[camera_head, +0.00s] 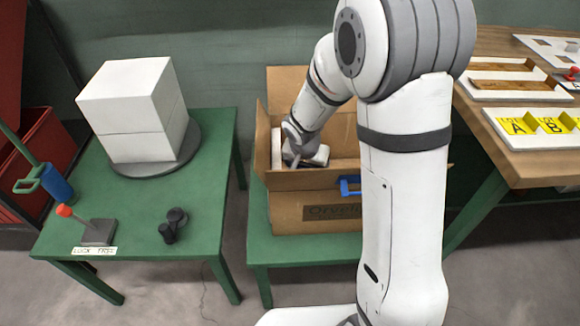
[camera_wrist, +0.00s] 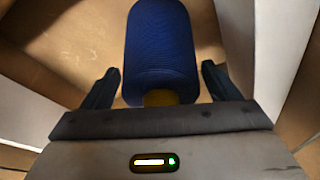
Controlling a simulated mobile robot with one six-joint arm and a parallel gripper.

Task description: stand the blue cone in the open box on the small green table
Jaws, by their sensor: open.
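The open cardboard box (camera_head: 290,212) stands on the small green table (camera_head: 300,250), its flaps up. My gripper (camera_head: 293,158) is down inside it, at the left part. In the wrist view the blue cone (camera_wrist: 160,50) lies between the open fingers of my gripper (camera_wrist: 160,88), with a visible gap on each side. A yellow-brown end of the cone shows at the near side, and brown cardboard is around it. In the head view I cannot make out the cone inside the box; the arm and box wall hide much of the inside.
A white block (camera_head: 125,110) sits on a grey disc on the left green table, with a red-knobbed lever (camera_head: 97,232) and dark knob (camera_head: 173,222) in front. A blue handle (camera_head: 349,186) is at the box's front edge. A wooden bench (camera_head: 520,178) with trays stands right.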

